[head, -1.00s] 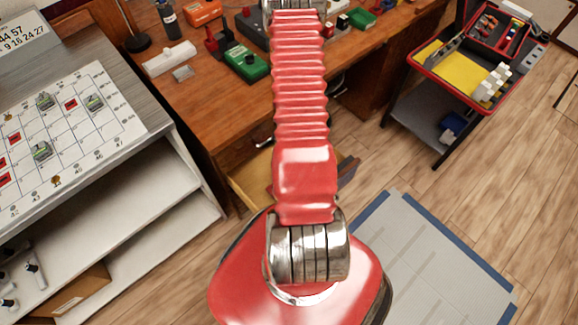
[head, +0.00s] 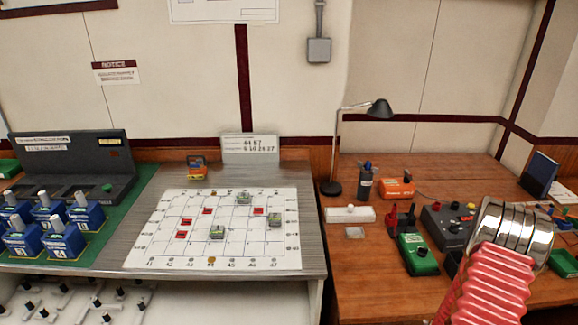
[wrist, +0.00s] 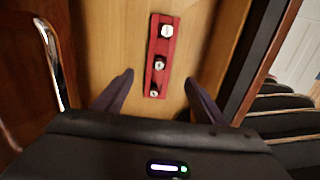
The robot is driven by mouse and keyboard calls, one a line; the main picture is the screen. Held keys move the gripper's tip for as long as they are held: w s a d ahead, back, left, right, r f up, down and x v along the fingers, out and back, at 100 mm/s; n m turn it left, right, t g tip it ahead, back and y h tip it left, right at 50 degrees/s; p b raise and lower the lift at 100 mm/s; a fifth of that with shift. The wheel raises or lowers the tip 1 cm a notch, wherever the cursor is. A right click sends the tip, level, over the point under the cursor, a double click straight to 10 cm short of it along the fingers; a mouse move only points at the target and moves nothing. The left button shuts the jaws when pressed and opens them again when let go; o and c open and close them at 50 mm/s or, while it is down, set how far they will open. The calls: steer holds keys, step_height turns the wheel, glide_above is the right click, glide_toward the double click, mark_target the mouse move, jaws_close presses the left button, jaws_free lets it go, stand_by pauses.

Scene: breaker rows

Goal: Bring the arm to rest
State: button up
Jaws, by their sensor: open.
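My arm shows in the head view as a red ribbed sleeve (head: 490,285) with a silver metal joint (head: 510,235) at the lower right, in front of the wooden desk. My gripper is outside the head view. In the wrist view my gripper (wrist: 159,77) is open, with its two dark fingers apart. Between and beyond the fingers lies a red strip (wrist: 161,50) with three silver knobs on a pale wooden surface. The strip looks apart from both fingers, and nothing is held.
The wooden desk (head: 385,290) carries a green device (head: 416,254), a dark box (head: 447,224) and a lamp (head: 378,110). A gridded board (head: 165,245) lies on the grey bench at left, near several blue breakers (head: 62,240). In the wrist view, a metal handle (wrist: 50,60) is at left.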

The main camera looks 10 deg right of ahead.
steer(key=s+a+r+m+g+y, duration=0.25)
steer(key=s+a+m, duration=0.2)
steer(key=m, duration=0.45)
steer(key=w+a+r+m+h, duration=0.1)
steer(key=w+a+r+m, duration=0.15)
steer(key=r, duration=0.55)
steer(key=w+a+r+m+t, duration=0.1)
steer(key=w+a+r+m, duration=0.2)
steer(key=r, duration=0.5)
steer(key=w+a+r+m+h, duration=0.1)
steer(key=w+a+r+m, duration=0.2)
steer(key=r, duration=0.5)
steer(key=s+a+r+n+t, duration=0.1)
steer(key=a+r+t, duration=0.2)
steer(key=a+r, duration=0.6)
steer(key=s+a+r+n+t, duration=0.1)
steer(key=a+r+t, duration=0.3)
steer(key=a+r, duration=0.5)
step_height(320, 180, up, 6)
steer(key=shift+a+r, duration=0.15)
steer(key=shift+a, duration=0.05)
